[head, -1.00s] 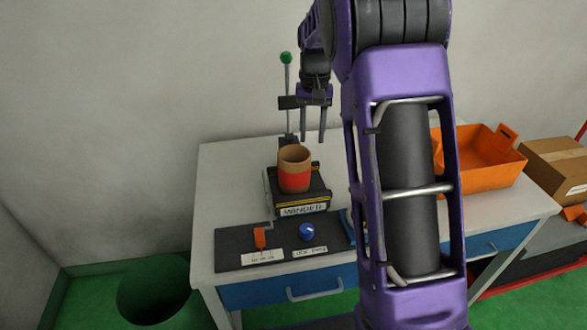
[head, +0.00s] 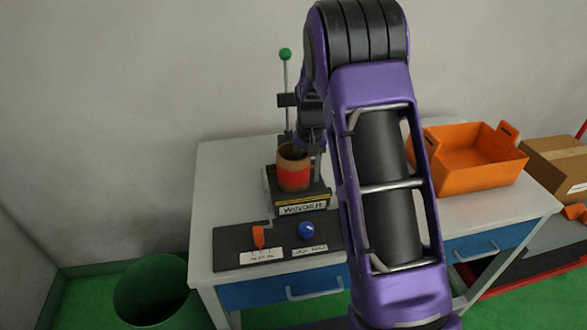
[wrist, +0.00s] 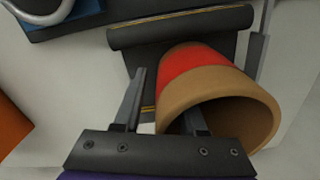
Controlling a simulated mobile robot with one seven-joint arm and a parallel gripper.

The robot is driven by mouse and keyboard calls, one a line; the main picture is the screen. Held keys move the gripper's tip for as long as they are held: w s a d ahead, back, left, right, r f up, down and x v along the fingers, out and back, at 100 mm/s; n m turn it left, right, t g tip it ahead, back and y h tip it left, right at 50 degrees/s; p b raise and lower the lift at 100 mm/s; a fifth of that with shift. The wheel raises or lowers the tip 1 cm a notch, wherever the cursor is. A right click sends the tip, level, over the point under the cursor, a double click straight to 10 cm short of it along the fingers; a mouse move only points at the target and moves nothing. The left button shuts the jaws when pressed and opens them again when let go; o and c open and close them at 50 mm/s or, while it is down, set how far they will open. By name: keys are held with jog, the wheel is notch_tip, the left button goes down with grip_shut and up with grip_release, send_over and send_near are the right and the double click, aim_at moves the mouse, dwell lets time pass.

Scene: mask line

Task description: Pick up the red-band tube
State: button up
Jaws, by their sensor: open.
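The red-band tube (head: 294,178), a brown cylinder with a wide red band, stands upright on the black winder (head: 302,202) on the table. In the wrist view the tube (wrist: 195,68) shows its open mouth towards me. My gripper (head: 308,163) is open at the tube's top right. In the wrist view my gripper (wrist: 164,90) has one finger outside the wall, apart from it. The other finger overlaps the near rim and seems to reach into the mouth; its tip is hidden.
A post with a green knob (head: 285,54) rises behind the winder. A dark panel (head: 231,247) with an orange switch (head: 258,236) and a blue knob (head: 306,230) lies in front. An orange bin (head: 465,180) stands right. The table's left part is clear.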

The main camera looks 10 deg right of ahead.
grip_shut()
dwell(1.4)
